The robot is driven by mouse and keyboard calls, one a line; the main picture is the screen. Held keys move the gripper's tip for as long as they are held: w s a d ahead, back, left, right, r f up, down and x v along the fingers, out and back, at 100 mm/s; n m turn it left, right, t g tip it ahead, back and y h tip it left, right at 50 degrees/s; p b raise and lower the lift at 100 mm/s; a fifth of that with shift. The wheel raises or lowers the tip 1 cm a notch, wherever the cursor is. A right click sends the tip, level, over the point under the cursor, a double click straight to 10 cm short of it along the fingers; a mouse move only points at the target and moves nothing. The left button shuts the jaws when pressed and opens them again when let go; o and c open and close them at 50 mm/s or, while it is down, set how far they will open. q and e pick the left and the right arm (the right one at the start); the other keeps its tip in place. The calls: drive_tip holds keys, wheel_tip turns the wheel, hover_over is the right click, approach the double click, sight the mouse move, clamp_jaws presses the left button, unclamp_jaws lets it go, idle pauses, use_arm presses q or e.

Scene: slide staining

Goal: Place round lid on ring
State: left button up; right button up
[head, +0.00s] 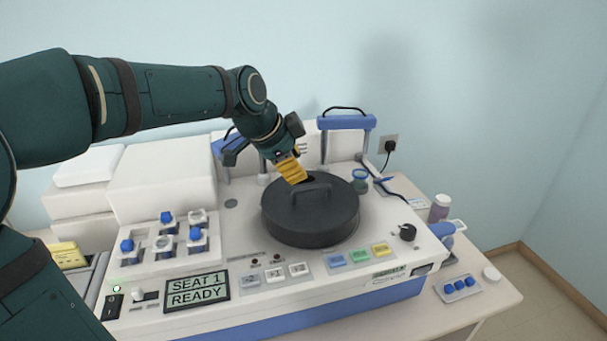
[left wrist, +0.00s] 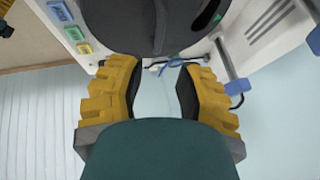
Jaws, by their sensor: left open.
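The round lid (head: 318,222) is a dark grey disc with a raised bar handle. It lies flat over the top of the white machine in the head view; the lid also shows at the top of the left wrist view (left wrist: 120,28). I cannot make out the ring separately beneath it. My left gripper (head: 291,170) has yellow fingers and is just behind and above the lid's handle in the head view. In the left wrist view the fingers (left wrist: 158,84) are spread apart with nothing between them.
The white machine (head: 250,262) carries a screen (head: 197,290) reading "SEAT 1 READY", coloured buttons, a black knob (head: 407,232) and blue-capped pieces at left. A blue-topped frame (head: 345,122) stands behind the lid. A bottle (head: 439,208) stands at right.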

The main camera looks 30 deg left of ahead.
use_arm(q)
drive_tip(key=shift+v, duration=1.15)
drive_tip(key=shift+f, duration=0.1)
